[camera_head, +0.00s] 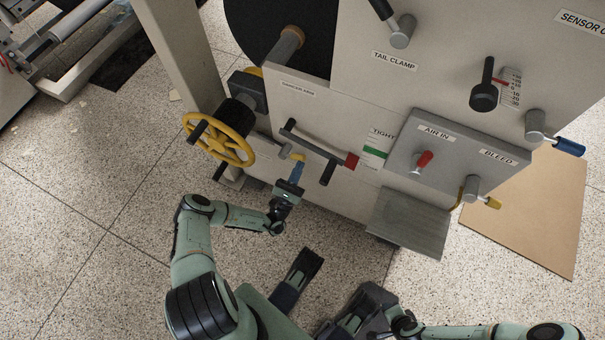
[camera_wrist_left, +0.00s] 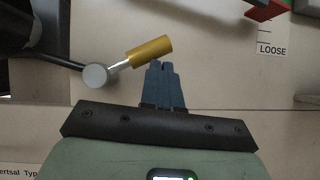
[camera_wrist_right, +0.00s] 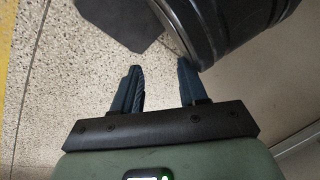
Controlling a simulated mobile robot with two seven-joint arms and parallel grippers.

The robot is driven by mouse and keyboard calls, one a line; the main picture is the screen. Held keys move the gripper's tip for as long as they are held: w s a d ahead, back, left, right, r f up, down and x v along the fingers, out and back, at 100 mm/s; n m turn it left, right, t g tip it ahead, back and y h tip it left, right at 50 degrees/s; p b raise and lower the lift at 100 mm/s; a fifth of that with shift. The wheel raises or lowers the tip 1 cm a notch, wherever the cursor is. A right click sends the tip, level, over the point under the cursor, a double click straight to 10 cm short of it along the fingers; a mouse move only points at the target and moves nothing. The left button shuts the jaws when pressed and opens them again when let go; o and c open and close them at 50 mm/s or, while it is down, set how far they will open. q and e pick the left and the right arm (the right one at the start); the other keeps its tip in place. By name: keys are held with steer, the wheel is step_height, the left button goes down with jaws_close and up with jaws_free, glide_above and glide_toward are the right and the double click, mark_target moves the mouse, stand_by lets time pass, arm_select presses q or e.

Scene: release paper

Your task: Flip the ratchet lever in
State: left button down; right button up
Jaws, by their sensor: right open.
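A small lever with a yellow grip (camera_wrist_left: 150,50) sticks out from a round grey pivot (camera_wrist_left: 95,76) on the pale machine panel. I take it as the ratchet lever; no readable label names it. In the head view the yellow grip (camera_head: 299,157) shows just above my left gripper (camera_head: 297,166). In the left wrist view my left gripper's blue fingers (camera_wrist_left: 161,66) are together, with nothing seen between them. Their tips are close below the grip's right end; contact is unclear. My right gripper (camera_wrist_right: 158,70) is open and empty, low over the floor, away from the panel.
A yellow handwheel (camera_head: 219,139) stands left of the lever. A grey box (camera_head: 410,220) juts out low on the right. The speckled floor (camera_head: 110,180) at left is clear.

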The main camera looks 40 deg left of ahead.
arm_select(q)
steer(key=shift+a+r+p, duration=0.2)
steer(key=shift+r+p, duration=0.75)
steer(key=shift+r, duration=0.2)
arm_select(e)
steer(key=shift+w+a+r+t, duration=0.15)
steer(key=shift+w+a+r, duration=0.1)
steer(key=shift+r, duration=0.35)
steer(key=shift+w+a+r+t, duration=0.1)
steer(key=shift+w+r, duration=0.15)
steer(key=shift+r, duration=0.3)
steer(key=shift+w+a+r+t, duration=0.15)
steer(key=shift+w+a+r, duration=0.1)
steer(key=shift+r, duration=0.35)
arm_select(q)
steer(key=shift+f, duration=0.1)
arm_select(e)
steer(key=shift+d, duration=0.1)
